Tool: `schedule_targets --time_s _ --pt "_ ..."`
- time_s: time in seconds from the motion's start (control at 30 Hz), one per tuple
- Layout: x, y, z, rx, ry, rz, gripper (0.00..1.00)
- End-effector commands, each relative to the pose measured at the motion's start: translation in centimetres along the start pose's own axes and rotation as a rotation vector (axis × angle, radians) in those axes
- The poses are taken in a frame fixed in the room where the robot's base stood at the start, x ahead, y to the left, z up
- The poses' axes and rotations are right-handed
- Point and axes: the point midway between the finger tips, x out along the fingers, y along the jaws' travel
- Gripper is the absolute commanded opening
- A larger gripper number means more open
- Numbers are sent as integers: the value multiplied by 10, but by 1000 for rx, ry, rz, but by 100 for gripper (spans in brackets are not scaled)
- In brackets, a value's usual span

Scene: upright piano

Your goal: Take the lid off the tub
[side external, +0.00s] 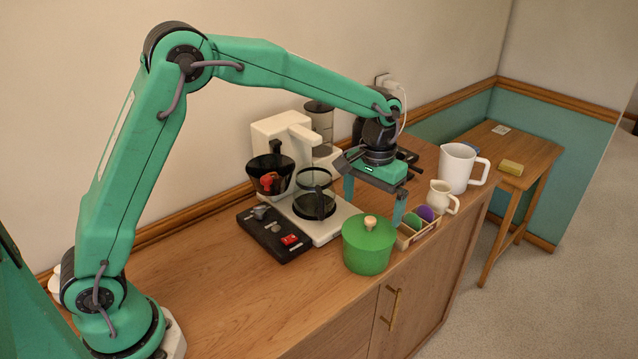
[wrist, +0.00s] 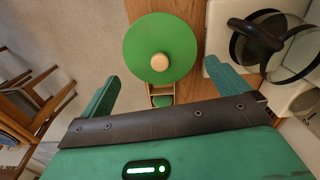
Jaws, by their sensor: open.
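The green tub (side external: 366,255) stands on the wooden cabinet near its front edge. Its green lid (side external: 378,232) sits on top, with a round pale wooden knob (side external: 370,222) in the middle. In the wrist view the lid (wrist: 143,48) shows from above as a green disc with the knob (wrist: 160,62) on it. My gripper (side external: 373,202) is open and empty, with its fingers pointing down. It hangs above and behind the tub in the side view, apart from the knob. The wrist view shows my gripper's two fingers (wrist: 168,87) spread wide, with the lid beyond them.
A coffee maker (side external: 283,132) with a glass carafe (side external: 314,203) stands behind the tub. A black tray (side external: 273,234) lies left of it. A divided box (side external: 416,229), small jug (side external: 441,197) and white pitcher (side external: 458,167) stand to the right. The cabinet top (side external: 235,300) at front left is clear.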

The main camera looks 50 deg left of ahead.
Motion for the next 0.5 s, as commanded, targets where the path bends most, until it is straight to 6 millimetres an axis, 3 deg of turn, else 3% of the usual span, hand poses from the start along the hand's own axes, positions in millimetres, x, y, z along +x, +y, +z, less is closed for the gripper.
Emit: schedule_targets --time_s 0.5 --pt "48 0 1 0 -1 0 100"
